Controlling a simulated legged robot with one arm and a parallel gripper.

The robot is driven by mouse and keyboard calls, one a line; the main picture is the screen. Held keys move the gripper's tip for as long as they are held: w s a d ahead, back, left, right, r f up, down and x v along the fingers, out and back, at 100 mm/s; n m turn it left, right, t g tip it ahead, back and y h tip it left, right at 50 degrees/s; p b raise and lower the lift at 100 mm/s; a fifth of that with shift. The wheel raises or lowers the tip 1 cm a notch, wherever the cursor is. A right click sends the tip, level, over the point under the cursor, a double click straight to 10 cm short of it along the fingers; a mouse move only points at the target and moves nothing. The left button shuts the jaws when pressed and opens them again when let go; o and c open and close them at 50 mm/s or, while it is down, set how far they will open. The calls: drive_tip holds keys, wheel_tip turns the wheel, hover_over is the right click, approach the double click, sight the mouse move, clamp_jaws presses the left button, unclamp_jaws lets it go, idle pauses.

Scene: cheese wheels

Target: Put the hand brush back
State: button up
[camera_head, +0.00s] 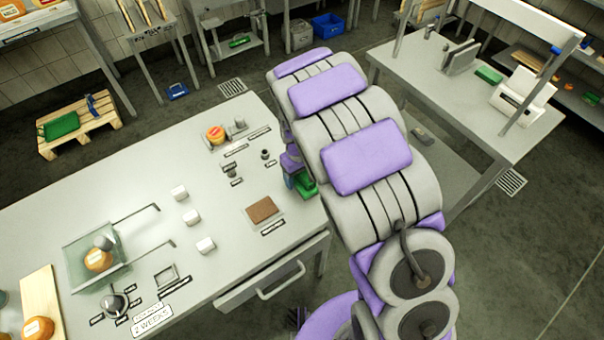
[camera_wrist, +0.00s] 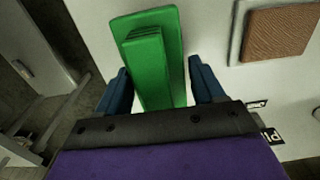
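A green hand brush (camera_wrist: 152,28) lies between my gripper's fingers in the wrist view, with a ridged block on its long body. My gripper (camera_wrist: 160,72) has its two blue fingers apart, one on each side of the brush. Narrow gaps seem to show on both sides, so the fingers do not look closed on it. In the head view the green brush (camera_head: 306,184) shows only in part beside my gripper (camera_head: 292,180), at the right edge of the grey table (camera_head: 120,205). My arm hides the rest. I cannot tell whether the brush touches the table.
A brown square pad (camera_head: 262,208) lies on the table near the brush, and also shows in the wrist view (camera_wrist: 281,35). A drawer (camera_head: 270,270) with a handle is below the table edge. A second table (camera_head: 440,80) stands right. A pallet (camera_head: 80,128) holds a green item.

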drive_tip(key=o, duration=0.3)
drive_tip(key=shift+a, duration=0.55)
drive_tip(key=shift+d+r, duration=0.1)
drive_tip(key=shift+d, duration=0.45)
drive_tip(key=shift+d+r, duration=0.1)
drive_tip(key=shift+r, duration=0.15)
drive_tip(key=r+p, duration=0.1)
drive_tip(key=r, duration=0.2)
drive_tip(key=r+p, duration=0.1)
drive_tip(key=r, duration=0.3)
drive_tip(key=r+p, duration=0.1)
drive_tip(key=r, duration=0.3)
drive_tip(key=shift+a, duration=0.25)
drive_tip(key=s+d+r+m, duration=0.4)
drive_tip(key=s+d+r, duration=0.6)
drive_tip(key=s, duration=0.4)
drive_tip(key=s+d+m, duration=0.1)
drive_tip(key=s, duration=0.5)
drive_tip(key=s+d+r+m+g, duration=0.1)
drive_tip(key=s, duration=0.5)
drive_tip(key=s+d+r, duration=0.1)
drive_tip(key=s+d, duration=0.1)
drive_tip(key=s, duration=0.4)
drive_tip(key=shift+s+r+m+g, duration=0.2)
drive_tip(key=shift+m+g, duration=0.1)
drive_tip(key=shift+m, duration=0.1)
drive_tip(key=shift+w+d, duration=0.1)
